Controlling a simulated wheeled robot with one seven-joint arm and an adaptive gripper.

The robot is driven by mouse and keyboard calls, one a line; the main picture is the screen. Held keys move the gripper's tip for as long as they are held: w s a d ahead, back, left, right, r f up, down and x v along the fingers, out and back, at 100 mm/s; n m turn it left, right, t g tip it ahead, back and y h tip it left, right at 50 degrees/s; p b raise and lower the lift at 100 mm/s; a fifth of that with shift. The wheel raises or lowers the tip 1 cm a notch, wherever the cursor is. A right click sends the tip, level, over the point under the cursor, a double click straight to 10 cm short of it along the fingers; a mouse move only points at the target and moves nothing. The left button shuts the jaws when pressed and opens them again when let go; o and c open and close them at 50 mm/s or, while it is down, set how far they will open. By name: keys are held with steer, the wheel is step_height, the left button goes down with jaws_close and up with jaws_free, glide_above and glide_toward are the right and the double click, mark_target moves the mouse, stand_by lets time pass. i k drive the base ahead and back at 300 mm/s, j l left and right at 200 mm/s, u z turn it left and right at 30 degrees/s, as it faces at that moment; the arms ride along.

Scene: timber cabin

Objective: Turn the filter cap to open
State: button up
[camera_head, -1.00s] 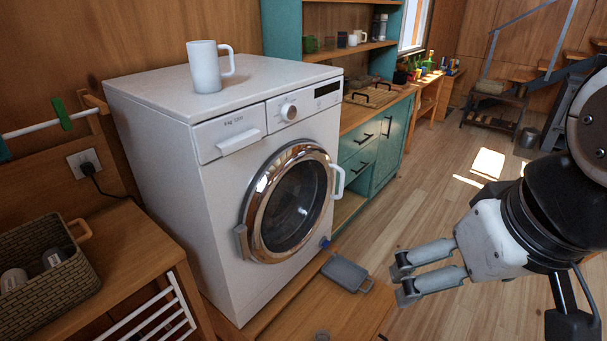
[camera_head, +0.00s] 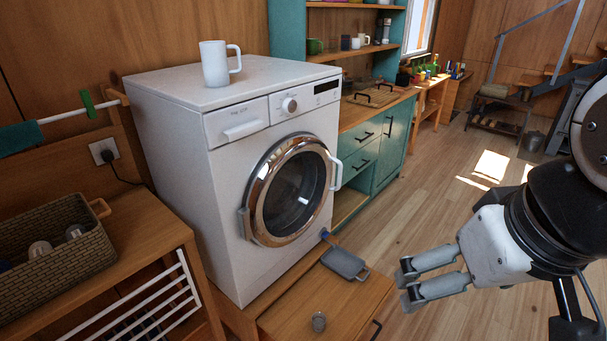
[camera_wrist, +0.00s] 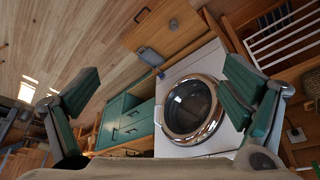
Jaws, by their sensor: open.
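The filter cap (camera_head: 325,235) is a small blue piece at the lower right of the front of the white washing machine (camera_head: 226,200). It also shows as a tiny blue spot in the wrist view (camera_wrist: 161,75). It is too small to tell how far it is turned. The round chrome-rimmed door (camera_head: 292,190) of the machine is shut. My gripper (camera_head: 407,282) is open and empty, over the floor to the right of the machine and apart from the cap. In the wrist view its two fingers (camera_wrist: 160,82) stand wide apart on either side of the machine.
The machine stands on a wooden base with a drawer (camera_head: 340,300). A bench with a woven basket (camera_head: 50,245) is at left.

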mark_target(324, 233)
steer(key=i+j+z, duration=0.1)
steer(key=z, duration=0.55)
steer(key=i+j+z, duration=0.4)
steer(key=j, duration=0.35)
steer(key=i+j+z, duration=0.15)
steer(key=i+j, duration=0.3)
steer(key=j, duration=0.2)
steer(key=i+j, duration=0.1)
steer(key=j, duration=0.15)
